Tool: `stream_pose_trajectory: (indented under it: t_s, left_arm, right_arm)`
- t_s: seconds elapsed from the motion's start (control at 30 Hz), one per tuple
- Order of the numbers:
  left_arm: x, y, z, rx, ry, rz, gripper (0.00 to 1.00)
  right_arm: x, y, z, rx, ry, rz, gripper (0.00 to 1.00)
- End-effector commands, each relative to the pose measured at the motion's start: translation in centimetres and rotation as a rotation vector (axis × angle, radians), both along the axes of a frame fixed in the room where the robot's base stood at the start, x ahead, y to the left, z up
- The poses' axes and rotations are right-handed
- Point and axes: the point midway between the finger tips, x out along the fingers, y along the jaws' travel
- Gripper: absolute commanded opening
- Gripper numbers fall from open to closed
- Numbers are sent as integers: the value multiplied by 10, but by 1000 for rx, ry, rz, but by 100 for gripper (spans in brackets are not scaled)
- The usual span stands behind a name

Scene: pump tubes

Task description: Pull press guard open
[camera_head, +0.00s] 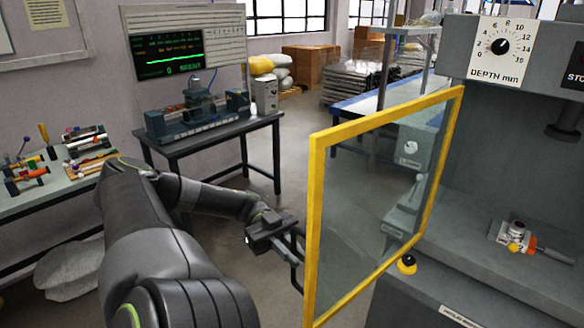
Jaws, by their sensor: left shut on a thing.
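The press guard (385,190) is a clear panel in a yellow frame. It stands swung out at an angle from the grey press (480,150) on the right. My left gripper (292,246) is at the guard's near left edge, shut on its dark handle (296,262). The fingertips are small and partly hard to make out against the handle. My left arm reaches in from the bottom left. My right gripper is not in view.
The press has a depth dial (502,47) and a small fixture (516,236) on its bed. A dark table (175,152) with an instrument stands behind my arm. A bench (50,200) with tools is at left. The floor between is open.

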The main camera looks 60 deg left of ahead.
Motion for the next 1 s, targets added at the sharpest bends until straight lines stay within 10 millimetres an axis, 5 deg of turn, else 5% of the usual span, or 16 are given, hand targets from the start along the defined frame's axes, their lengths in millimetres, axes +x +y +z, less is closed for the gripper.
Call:
stream_pose_trajectory:
  t_s: [0.37,0.4,0.5,1.0]
  left_arm:
    - [0,0,-1,5,2,2,0]
    - [0,0,-1,5,2,1,13]
    - [0,0,-1,5,2,1,25]
    - [1,0,0,2,0,1,25]
  right_arm:
    - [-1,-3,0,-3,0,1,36]
    - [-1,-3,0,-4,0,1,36]
    - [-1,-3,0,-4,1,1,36]
    - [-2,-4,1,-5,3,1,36]
